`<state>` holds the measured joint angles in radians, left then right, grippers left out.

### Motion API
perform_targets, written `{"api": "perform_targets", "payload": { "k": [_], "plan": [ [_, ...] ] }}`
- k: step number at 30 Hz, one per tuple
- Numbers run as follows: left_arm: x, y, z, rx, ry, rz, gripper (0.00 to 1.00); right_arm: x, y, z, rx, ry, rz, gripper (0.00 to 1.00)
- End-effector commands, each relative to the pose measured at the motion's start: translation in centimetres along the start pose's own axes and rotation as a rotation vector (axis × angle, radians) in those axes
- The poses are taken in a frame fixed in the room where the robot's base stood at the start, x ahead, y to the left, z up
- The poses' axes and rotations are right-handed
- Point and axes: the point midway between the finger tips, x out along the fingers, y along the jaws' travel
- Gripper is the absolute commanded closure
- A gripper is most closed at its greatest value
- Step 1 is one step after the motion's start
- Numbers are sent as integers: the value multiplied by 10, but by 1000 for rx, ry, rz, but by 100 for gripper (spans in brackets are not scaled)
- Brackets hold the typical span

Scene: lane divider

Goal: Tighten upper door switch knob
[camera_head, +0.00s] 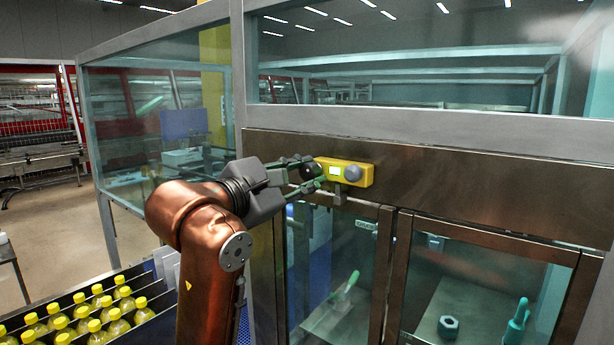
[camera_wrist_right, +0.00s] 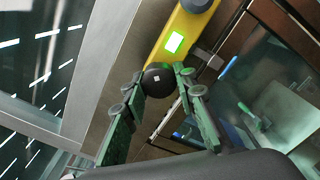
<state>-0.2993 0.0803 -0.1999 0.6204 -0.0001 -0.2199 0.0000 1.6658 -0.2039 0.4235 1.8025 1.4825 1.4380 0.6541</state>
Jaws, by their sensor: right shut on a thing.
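The yellow door switch box (camera_head: 325,161) is fixed on the brown metal beam above the doors. It carries a small lit green-white panel (camera_wrist_right: 174,42) and a round grey knob (camera_head: 353,173) at its right end. A dark round knob (camera_wrist_right: 157,77) with a small pale mark is at the box's other end. My right gripper (camera_head: 309,172) reaches it from the left, and its green fingers (camera_wrist_right: 158,82) are closed on the dark knob's two sides. In the head view the fingers partly cover that knob. My left gripper is not in view.
Brown-framed glass doors (camera_head: 398,270) hang below the beam, with a hex nut-shaped part (camera_head: 448,326) and a green-handled item (camera_head: 517,322) behind the glass. Grey frame posts (camera_head: 239,70) surround the window. Bottles with yellow caps (camera_head: 100,312) stand in a rack at lower left.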

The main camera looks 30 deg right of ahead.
Motion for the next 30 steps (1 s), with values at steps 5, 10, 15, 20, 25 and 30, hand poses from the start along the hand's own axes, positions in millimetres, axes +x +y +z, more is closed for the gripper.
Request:
{"api": "perform_targets", "payload": {
  "k": [5, 10, 15, 20, 25, 30],
  "plan": [
    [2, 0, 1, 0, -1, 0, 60, 0, 0, -1, 167, 2, -1, 99],
    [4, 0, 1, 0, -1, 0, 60, 0, 1, 0, 328, 1, 0, 99],
    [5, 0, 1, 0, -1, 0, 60, 0, 2, 0, 476, 2, -1, 99],
    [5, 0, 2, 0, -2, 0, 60, 0, 2, 0, 593, 2, -1, 99],
    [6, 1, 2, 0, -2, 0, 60, 0, 2, 0, 684, 2, -2, 98],
    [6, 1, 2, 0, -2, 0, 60, 0, 2, 0, 740, 2, -3, 98]
  ]
}}
